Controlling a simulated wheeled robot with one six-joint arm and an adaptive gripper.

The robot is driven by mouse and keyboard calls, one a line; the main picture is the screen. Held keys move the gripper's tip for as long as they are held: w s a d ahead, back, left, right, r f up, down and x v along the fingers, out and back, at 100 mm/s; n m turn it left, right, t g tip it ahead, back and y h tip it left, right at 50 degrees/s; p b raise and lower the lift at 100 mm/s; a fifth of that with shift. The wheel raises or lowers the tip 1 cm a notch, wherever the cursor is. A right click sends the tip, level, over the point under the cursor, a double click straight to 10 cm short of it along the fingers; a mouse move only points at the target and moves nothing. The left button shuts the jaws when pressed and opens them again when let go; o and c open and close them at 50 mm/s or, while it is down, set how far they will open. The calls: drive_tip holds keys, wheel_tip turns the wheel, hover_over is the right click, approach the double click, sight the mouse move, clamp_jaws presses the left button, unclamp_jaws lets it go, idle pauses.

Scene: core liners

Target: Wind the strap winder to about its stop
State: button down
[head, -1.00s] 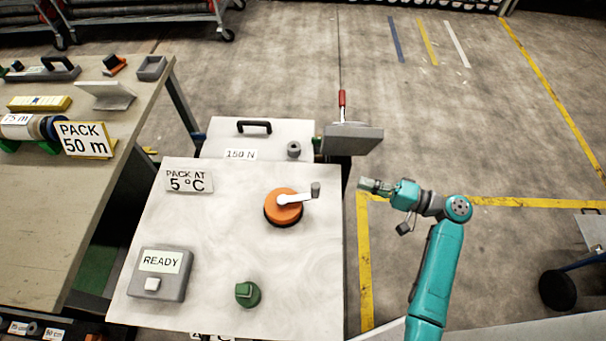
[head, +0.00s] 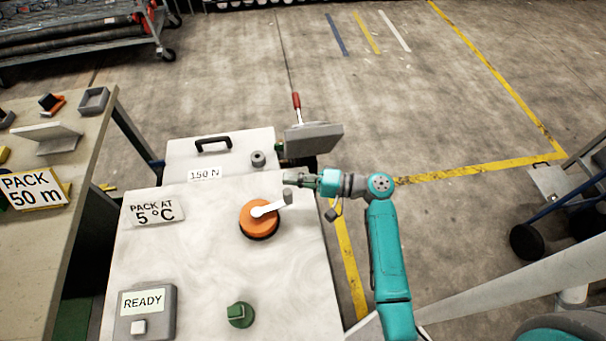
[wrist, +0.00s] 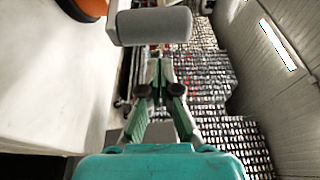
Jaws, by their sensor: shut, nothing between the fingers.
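The strap winder (head: 259,219) is an orange round hub on the pale panel, with a white crank arm ending in a grey upright knob (head: 287,196) that points up and right. In the wrist view the grey knob (wrist: 155,26) lies across the top, just ahead of my fingertips, with the orange hub (wrist: 88,6) at the upper left. My gripper (head: 290,179) is just beyond the knob in the head view, over the panel's right edge. In the wrist view my gripper (wrist: 159,62) has its green fingers together and empty. Whether they touch the knob I cannot tell.
On the panel (head: 180,260) are a green knob (head: 240,315), a READY box (head: 147,312) and a PACK AT 5 °C sign (head: 152,211). Behind stands a block with a red-handled lever (head: 297,108).

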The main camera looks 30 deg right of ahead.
drive_tip(key=shift+s+a, duration=0.25)
drive_tip(key=shift+s, duration=0.35)
drive_tip(key=shift+s+a, duration=0.2)
drive_tip(key=shift+s, duration=0.4)
drive_tip(key=shift+s, duration=0.9)
drive_tip(key=shift+w, duration=0.1)
